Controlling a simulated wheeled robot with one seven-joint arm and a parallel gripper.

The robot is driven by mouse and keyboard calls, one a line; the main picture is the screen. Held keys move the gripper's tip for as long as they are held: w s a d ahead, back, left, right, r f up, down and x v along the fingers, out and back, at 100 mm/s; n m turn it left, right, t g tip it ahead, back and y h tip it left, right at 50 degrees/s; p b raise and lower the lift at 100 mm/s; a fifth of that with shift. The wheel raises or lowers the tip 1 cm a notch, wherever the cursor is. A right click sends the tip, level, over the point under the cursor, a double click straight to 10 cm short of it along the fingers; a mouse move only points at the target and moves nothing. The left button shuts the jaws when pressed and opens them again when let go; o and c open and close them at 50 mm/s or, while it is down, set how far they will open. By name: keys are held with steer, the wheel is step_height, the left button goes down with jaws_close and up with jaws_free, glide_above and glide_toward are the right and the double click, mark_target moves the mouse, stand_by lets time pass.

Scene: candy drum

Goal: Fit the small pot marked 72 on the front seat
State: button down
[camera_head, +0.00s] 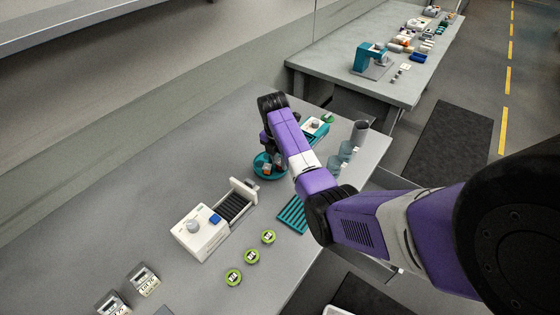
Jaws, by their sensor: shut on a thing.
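Three small round pots with green rims and dark-marked white tops stand in a slanting row near the table's front edge: an upper one (268,236), a middle one (252,256) and a lower one (233,277). Their numbers are too small to read surely, so I cannot tell which is 72. Another green-topped item (328,118) is at the far end, partly behind my arm. My gripper (267,155) is shut over a round teal dish (256,174) with orange and dark pieces in it. What it holds is hidden. I cannot make out the front seat.
A white device (199,233) with a blue button and a dark ribbed bed stands mid-table. A teal slatted rack (292,214) lies to its right. Clear jars and a grey cup (360,131) stand far right. Two labelled boxes (143,280) are front left. The left tabletop is clear.

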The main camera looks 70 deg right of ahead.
stand_by(0.3)
steer(key=c, duration=1.1)
jaws_free()
steer(key=shift+o, duration=0.2)
steer(key=shift+w+r, duration=0.1)
steer(key=shift+w+d+r, duration=0.1)
steer(key=shift+w+r, duration=0.05)
steer(key=shift+r, duration=2.05)
steer(key=shift+s+r, duration=0.25)
steer(key=shift+r, duration=0.95)
